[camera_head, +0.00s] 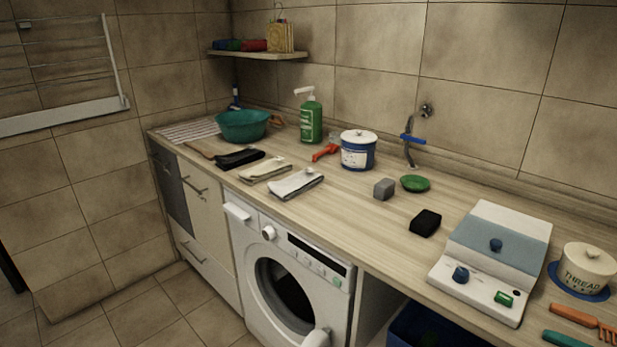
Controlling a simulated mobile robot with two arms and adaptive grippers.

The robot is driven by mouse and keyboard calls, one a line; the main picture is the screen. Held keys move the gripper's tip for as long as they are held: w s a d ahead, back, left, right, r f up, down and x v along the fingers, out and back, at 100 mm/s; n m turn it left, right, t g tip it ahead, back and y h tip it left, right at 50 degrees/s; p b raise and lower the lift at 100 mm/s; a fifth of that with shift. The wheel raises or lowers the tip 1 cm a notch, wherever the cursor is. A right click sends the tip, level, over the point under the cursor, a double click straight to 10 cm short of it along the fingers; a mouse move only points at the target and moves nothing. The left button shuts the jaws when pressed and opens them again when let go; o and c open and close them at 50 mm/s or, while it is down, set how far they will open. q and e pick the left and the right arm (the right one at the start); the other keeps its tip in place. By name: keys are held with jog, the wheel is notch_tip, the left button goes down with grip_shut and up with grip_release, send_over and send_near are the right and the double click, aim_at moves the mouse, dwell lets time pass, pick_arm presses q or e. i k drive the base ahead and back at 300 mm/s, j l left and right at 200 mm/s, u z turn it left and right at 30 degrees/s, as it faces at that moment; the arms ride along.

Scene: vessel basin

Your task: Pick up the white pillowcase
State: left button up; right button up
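A white folded cloth (296,183), which looks like the white pillowcase, lies flat near the front edge of the wooden counter, above the washing machine. It has a dark band or edge along its front side. A cream folded cloth (264,170) lies just to its left, with a black one (241,159) and a brown one (205,150) further left. Neither of my grippers is in view.
The counter (330,210) also holds a teal basin (243,125), a green pump bottle (311,120), a blue-and-white tub (358,151), a grey block (384,188), a black block (425,223) and a white-and-blue device (493,258). The washing machine (290,280) stands below. Bare counter lies right of the white cloth.

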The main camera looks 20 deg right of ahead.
aim_at(287, 188)
jog(key=i+j+z, duration=0.45)
jog(key=j, duration=0.25)
jog(key=i+j+z, duration=0.2)
jog(key=j, duration=0.2)
jog(key=i+j+z, duration=0.2)
jog(key=j, duration=0.2)
jog(key=j+z, duration=0.2)
jog(key=j, duration=0.2)
jog(key=i+j+z, duration=0.1)
jog(key=j+z, duration=0.15)
jog(key=j, duration=0.25)
jog(key=j+z, duration=0.2)
jog(key=j, duration=0.25)
jog(key=i, duration=0.05)
